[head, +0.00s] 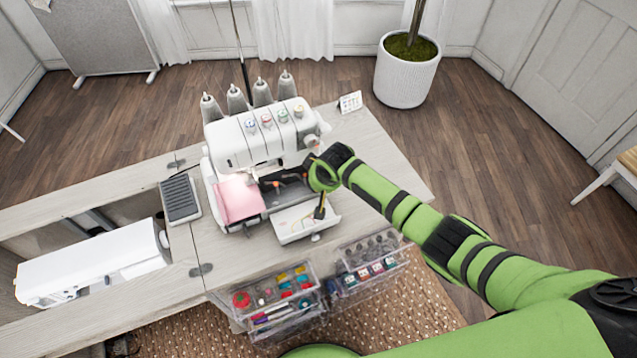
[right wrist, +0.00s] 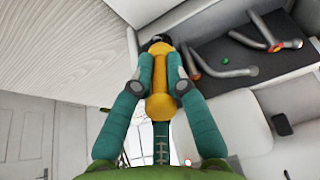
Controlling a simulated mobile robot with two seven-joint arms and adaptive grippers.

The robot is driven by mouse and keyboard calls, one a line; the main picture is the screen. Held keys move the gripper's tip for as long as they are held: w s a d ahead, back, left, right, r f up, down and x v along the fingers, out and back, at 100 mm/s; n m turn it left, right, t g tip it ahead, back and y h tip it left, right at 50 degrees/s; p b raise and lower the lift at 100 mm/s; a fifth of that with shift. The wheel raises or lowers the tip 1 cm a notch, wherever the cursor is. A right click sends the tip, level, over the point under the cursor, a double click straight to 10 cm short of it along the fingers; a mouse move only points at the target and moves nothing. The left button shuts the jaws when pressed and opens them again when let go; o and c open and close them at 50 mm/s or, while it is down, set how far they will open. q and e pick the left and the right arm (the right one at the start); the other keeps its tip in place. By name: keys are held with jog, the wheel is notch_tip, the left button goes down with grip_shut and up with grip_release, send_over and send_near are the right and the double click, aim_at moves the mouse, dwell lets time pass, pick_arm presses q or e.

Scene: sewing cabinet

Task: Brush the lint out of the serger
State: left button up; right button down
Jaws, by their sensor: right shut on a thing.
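The white serger (head: 262,138) stands on the cabinet top with its front cover (head: 292,227) open. Its dark looper cavity (head: 287,188) is exposed, and the cavity (right wrist: 235,40) with grey metal levers also shows in the right wrist view. A small green speck (right wrist: 225,62), possibly lint, lies in it. My right gripper (head: 324,178) is at the serger's right front, shut on a yellow-handled brush (right wrist: 161,95). The brush's dark tip (head: 319,212) points down over the open cover, outside the cavity; contact is unclear. My left gripper is not in view.
A pink cloth-like piece (head: 239,200) covers the serger's left front. A grey-topped pad (head: 180,198) and a white sewing machine (head: 95,268) are to the left. Clear drawers of supplies (head: 275,303) stick out in front. A small card (head: 350,102) stands behind; the right cabinet top is clear.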

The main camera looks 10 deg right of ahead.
jog(key=shift+a, duration=0.1)
jog(key=shift+s+a, duration=0.2)
jog(key=shift+a, duration=0.75)
jog(key=shift+s+a+p, duration=0.25)
jog(key=shift+a+p, duration=0.05)
jog(key=shift+a, duration=0.7)
jog(key=shift+s+a, duration=0.15)
jog(key=shift+a, duration=0.9)
jog(key=shift+a, duration=0.1)
